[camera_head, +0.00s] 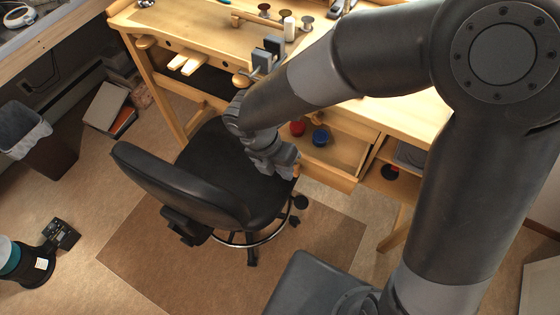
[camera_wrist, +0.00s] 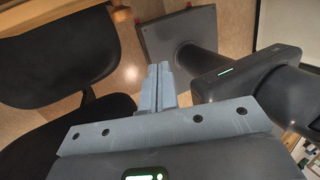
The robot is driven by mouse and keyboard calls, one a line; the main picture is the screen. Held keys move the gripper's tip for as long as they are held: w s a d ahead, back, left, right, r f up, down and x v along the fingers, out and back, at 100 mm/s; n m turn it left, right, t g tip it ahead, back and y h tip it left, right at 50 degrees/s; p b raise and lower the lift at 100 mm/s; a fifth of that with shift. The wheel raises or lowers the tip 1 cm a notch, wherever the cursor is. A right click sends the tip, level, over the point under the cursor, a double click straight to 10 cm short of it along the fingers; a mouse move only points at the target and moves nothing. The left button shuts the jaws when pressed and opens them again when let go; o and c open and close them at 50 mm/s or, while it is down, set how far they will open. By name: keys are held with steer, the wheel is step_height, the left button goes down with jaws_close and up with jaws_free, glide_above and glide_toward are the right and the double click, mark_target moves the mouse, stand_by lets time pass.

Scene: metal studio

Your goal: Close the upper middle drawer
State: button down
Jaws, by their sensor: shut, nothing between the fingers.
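A wooden drawer (camera_head: 328,172) under the workbench (camera_head: 185,28) stands pulled out in the head view. Its inside shows, with a red item (camera_head: 297,128) and a blue item (camera_head: 320,136) in it. My gripper (camera_head: 284,168) is at the left end of the drawer front, above the chair seat. My arm and gripper hide the drawer's left part, and I cannot tell if they touch it. In the wrist view my gripper's fingers (camera_wrist: 160,82) are together with nothing between them. I cannot make out the drawer there.
A black office chair (camera_head: 190,187) stands close in front of the bench; it also fills the left of the wrist view (camera_wrist: 55,65). An open compartment (camera_head: 390,180) is right of the drawer. A bin (camera_head: 40,140) stands at far left.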

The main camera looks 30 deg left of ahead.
mark_target(302, 131)
steer(key=s+a+r+t+y, duration=0.3)
steer(key=s+a+t+y, duration=0.15)
steer(key=s+t, duration=0.35)
steer(key=x, duration=1.9)
steer(key=shift+w, duration=0.4)
steer(key=shift+d+h, duration=0.1)
steer(key=shift+h, duration=0.15)
steer(key=w, duration=1.3)
steer(key=shift+w, duration=0.2)
steer(key=shift+w+r, duration=0.15)
steer(key=shift+w, duration=0.5)
steer(key=shift+d+t, duration=0.1)
steer(key=shift+t, duration=0.2)
steer(key=shift+r, duration=0.1)
steer(key=v, duration=2)
steer(key=shift+s, duration=0.4)
